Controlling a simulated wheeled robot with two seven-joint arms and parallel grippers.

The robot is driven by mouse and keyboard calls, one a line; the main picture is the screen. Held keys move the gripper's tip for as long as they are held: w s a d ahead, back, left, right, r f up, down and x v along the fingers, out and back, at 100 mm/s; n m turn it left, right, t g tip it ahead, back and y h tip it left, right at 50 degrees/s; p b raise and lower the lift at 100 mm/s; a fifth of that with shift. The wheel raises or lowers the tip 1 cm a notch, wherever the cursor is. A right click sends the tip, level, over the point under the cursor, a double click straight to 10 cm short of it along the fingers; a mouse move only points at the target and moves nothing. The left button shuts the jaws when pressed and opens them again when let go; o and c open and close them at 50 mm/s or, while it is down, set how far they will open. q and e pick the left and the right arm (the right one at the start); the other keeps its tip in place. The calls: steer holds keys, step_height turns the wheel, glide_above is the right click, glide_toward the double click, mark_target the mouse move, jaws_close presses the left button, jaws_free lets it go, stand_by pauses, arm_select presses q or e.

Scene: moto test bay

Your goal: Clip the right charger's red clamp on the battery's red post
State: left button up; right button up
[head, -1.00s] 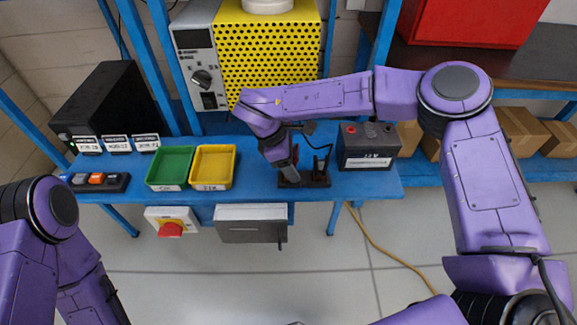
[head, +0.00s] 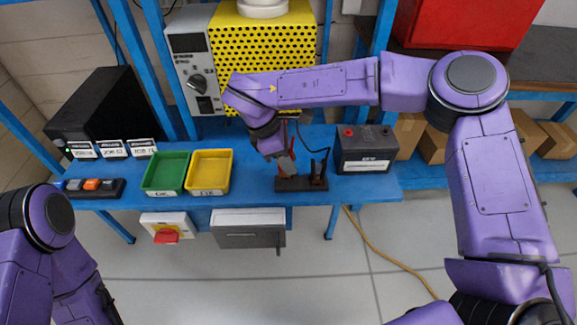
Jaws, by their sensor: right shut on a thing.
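The battery (head: 365,153) is a dark box with a pale label at the right end of the blue bench. Its red post (head: 348,132) is at the top left and bare; a dark post is at the top right. My right gripper (head: 286,167) is shut on the red clamp (head: 283,171), left of the battery, at the left side of a dark clamp stand (head: 293,185). The gripper hides much of the clamp; I cannot tell whether it touches the stand. A black clamp (head: 318,167) stands upright on the stand's right side. My left gripper is out of view.
Green (head: 166,190) and yellow (head: 209,190) trays sit left of the stand. A yellow perforated box (head: 265,55) with a grey panel stands behind. A thin dark cable hangs behind the clamps. Bench between stand and battery is clear.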

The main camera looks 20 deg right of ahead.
arm_select(q)
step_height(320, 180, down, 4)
steer(key=b, duration=0.3)
arm_select(e)
steer(key=s+a+r, duration=0.6)
steer(key=s+r, duration=0.2)
steer(key=s, duration=0.3)
steer(key=shift+a+r, duration=0.25)
steer(key=shift+a, duration=0.05)
